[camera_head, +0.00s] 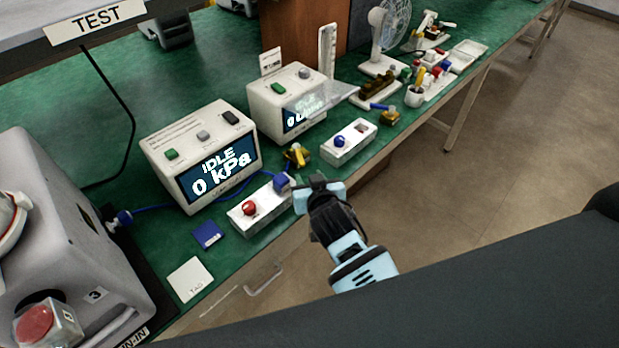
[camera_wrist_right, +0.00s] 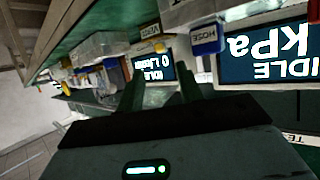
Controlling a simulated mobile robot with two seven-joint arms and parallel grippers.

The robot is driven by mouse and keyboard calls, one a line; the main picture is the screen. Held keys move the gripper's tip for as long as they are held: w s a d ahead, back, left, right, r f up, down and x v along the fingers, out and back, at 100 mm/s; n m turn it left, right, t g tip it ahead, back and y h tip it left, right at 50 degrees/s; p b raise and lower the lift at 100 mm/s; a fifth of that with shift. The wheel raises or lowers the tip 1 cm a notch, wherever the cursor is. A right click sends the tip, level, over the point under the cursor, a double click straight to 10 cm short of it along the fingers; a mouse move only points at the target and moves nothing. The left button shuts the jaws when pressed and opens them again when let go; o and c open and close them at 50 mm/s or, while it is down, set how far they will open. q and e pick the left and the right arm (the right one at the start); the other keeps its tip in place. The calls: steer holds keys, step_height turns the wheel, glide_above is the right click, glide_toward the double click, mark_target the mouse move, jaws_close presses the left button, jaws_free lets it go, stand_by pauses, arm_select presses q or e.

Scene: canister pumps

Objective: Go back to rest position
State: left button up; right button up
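My right gripper (camera_head: 316,184), light blue and black, is at the bench's front edge, just right of a white box with a red button (camera_head: 249,208). In the right wrist view its two fingers (camera_wrist_right: 162,92) stand apart with nothing between them. A blue block (camera_head: 281,182) sits at that box's right end, close to the fingertips. I cannot tell in the head view whether they touch. In the wrist view a blue piece marked HOSE (camera_wrist_right: 207,40) is beyond the fingers. My left gripper is not in view.
The green bench (camera_head: 240,250) carries a pressure display reading IDLE 0 kPa (camera_head: 218,172), a second display unit (camera_head: 287,100), a white box with a blue button (camera_head: 349,142) and a fan (camera_head: 385,40). A grey machine (camera_head: 60,220) stands left. Open floor (camera_head: 510,130) lies right.

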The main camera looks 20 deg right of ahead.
steer(key=shift+s, duration=0.15)
steer(key=s+d+f+g, duration=0.1)
steer(key=s+f, duration=0.4)
steer(key=s, duration=0.6)
steer(key=s+d+f+n+g+y, duration=0.1)
steer(key=s+d+f+g, duration=0.1)
steer(key=s+f, duration=0.4)
steer(key=s+d+f+n+g+y, duration=0.1)
steer(key=s+d+f, duration=0.2)
steer(key=s, duration=1.3)
step_height(320, 180, down, 2)
steer(key=shift+s+f, duration=0.2)
steer(key=shift+f, duration=0.05)
